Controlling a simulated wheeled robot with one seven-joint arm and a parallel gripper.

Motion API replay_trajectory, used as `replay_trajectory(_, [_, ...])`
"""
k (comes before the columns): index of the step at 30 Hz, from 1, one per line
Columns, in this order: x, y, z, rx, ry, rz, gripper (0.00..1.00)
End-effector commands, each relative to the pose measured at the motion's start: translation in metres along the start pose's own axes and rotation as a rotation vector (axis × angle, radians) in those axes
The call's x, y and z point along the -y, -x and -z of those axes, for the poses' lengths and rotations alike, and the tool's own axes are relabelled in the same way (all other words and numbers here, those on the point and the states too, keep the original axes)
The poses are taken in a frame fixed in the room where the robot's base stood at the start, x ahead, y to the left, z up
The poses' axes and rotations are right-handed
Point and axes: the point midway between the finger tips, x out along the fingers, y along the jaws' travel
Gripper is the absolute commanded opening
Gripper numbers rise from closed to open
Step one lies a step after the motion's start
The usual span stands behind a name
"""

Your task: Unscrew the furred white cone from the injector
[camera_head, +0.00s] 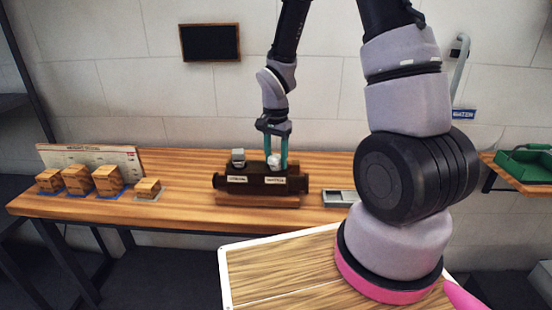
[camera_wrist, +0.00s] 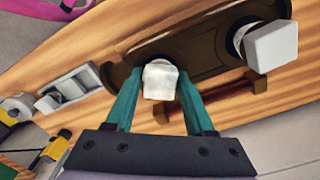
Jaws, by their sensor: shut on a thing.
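The injector (camera_head: 230,187) is a dark brown body on a wooden block on the bench; it also shows in the wrist view (camera_wrist: 208,60). The white cone (camera_wrist: 160,79), mottled and rough-looking, stands at the injector's right end in the head view (camera_head: 274,161). My gripper (camera_head: 276,163) points down over it, with its teal fingers on either side of the cone, shut on it; the fingers also show in the wrist view (camera_wrist: 160,88). Whether the cone's base is still seated in the injector is hard to tell. A grey square-headed fitting (camera_head: 238,157) stands at the injector's left end.
A grey compartment tray (camera_head: 340,198) lies right of the injector. Several wooden blocks (camera_head: 108,181) stand on the left of the bench before a printed board (camera_head: 95,156). A green tray (camera_head: 525,165) sits on the right shelf. Bench between blocks and injector is clear.

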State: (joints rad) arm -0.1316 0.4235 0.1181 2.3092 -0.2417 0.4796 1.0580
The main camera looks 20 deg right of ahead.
Motion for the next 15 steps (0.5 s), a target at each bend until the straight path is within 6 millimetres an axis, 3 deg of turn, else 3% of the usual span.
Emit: replay_trajectory(15, [0.0003, 0.0009, 0.0005, -0.001, 0.093, 0.001, 0.0])
